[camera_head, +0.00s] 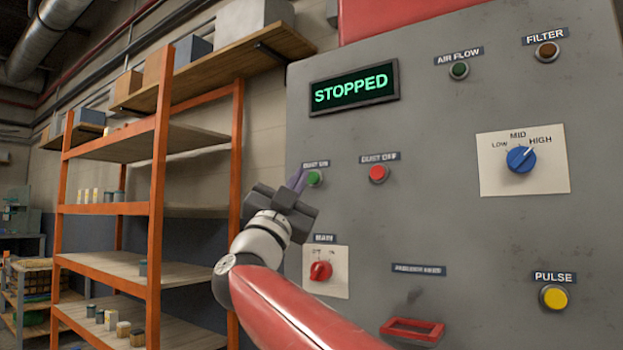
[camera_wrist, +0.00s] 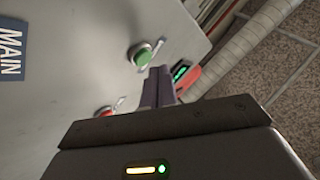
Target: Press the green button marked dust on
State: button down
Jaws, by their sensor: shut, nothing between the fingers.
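The green button (camera_head: 314,178) sits on the grey control panel (camera_head: 450,120) under a label that reads as dust on. It also shows in the wrist view (camera_wrist: 143,56), standing out from the panel. My gripper (camera_head: 298,178) is shut and empty, its narrow fingers just left of the button in the head view. In the wrist view the fingertips (camera_wrist: 160,72) are close beside the green button; I cannot tell whether they touch it. The display (camera_head: 354,88) on the panel reads STOPPED.
A red dust off button (camera_head: 378,173) is to the right. A red main switch (camera_head: 321,270) is below, a blue LOW-MID-HIGH knob (camera_head: 521,158) and yellow pulse button (camera_head: 553,296) further right. An orange shelf rack (camera_head: 158,190) stands left of the panel.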

jog(key=shift+w, duration=0.1)
jog(key=shift+w+d, duration=0.2)
jog(key=shift+d, duration=0.05)
jog(key=shift+w+d, duration=0.25)
jog(key=shift+w, duration=0.05)
dwell(0.8)
jog(key=shift+s+a, duration=0.5)
jog(key=shift+s, duration=0.1)
dwell(0.4)
jog(key=s+a, duration=0.1)
jog(key=s, duration=0.1)
jog(key=s+a, duration=0.2)
jog(key=shift+b, duration=0.35)
dwell(0.5)
